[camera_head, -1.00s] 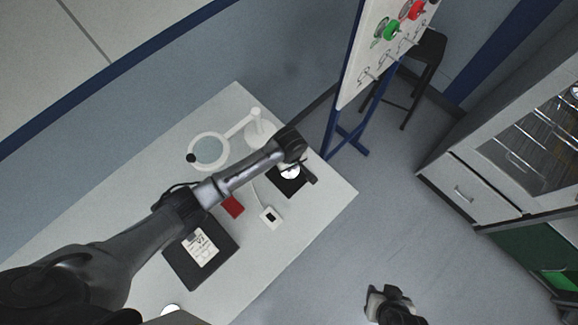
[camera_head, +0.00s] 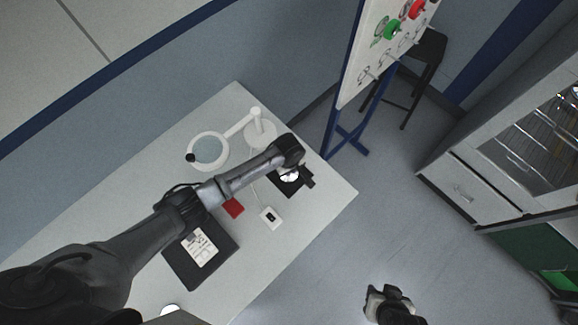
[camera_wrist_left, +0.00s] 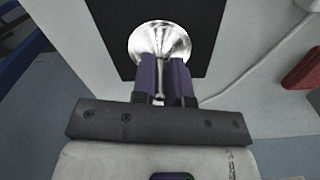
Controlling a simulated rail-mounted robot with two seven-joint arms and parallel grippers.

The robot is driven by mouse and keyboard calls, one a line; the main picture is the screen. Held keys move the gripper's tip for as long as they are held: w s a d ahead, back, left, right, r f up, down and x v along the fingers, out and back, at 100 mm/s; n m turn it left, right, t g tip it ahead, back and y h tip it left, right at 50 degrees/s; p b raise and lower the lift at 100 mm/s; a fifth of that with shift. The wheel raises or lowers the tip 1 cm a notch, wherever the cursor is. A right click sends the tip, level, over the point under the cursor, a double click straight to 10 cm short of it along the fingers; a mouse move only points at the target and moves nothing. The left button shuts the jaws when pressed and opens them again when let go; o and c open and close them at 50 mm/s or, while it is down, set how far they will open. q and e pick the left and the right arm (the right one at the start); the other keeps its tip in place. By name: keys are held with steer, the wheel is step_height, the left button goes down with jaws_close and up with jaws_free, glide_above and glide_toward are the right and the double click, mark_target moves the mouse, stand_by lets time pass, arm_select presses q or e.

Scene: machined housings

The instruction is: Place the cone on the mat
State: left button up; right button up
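The cone (camera_wrist_left: 158,40) is shiny bright metal, with its wide round end over the black mat (camera_wrist_left: 105,14) in the left wrist view. Its narrow part lies between the two purple fingers of my left gripper (camera_wrist_left: 165,76), which look closed on it. In the head view the cone (camera_head: 289,176) is a small bright disc over the dark mat (camera_head: 288,190), beside my left gripper (camera_head: 305,182). I cannot tell whether the cone touches the mat. My right gripper (camera_head: 388,300) hangs over the floor, off the table; its fingers are not clear.
On the white table (camera_head: 318,212) are a magnifier lamp (camera_head: 209,133), a red block (camera_head: 233,208), a small white device (camera_head: 271,217) with a cable, and a black pad with a white labelled item (camera_head: 199,247). A panel stand (camera_head: 350,85) stands beyond the table.

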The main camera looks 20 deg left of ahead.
arm_select(q)
steer(key=o, duration=0.4)
steer(key=shift+r, duration=0.15)
step_height(320, 180, up, 12)
steer(key=p, duration=0.1)
stand_by(0.4)
steer(key=s+f+m+t+h, duration=0.2)
steer(key=s+m, duration=0.5)
steer(key=s, duration=0.7)
steer(key=s+a+r+m+y, duration=0.1)
steer(key=s+a+r+m, duration=0.1)
steer(key=s, duration=0.4)
steer(key=s+a+r+m+t, duration=0.1)
steer(key=s+a+r+m, duration=0.2)
steer(key=s+a, duration=0.2)
steer(key=shift+s+a+r+t+y, duration=0.3)
steer(key=shift+s+r+y, duration=0.1)
steer(key=shift+s, duration=0.5)
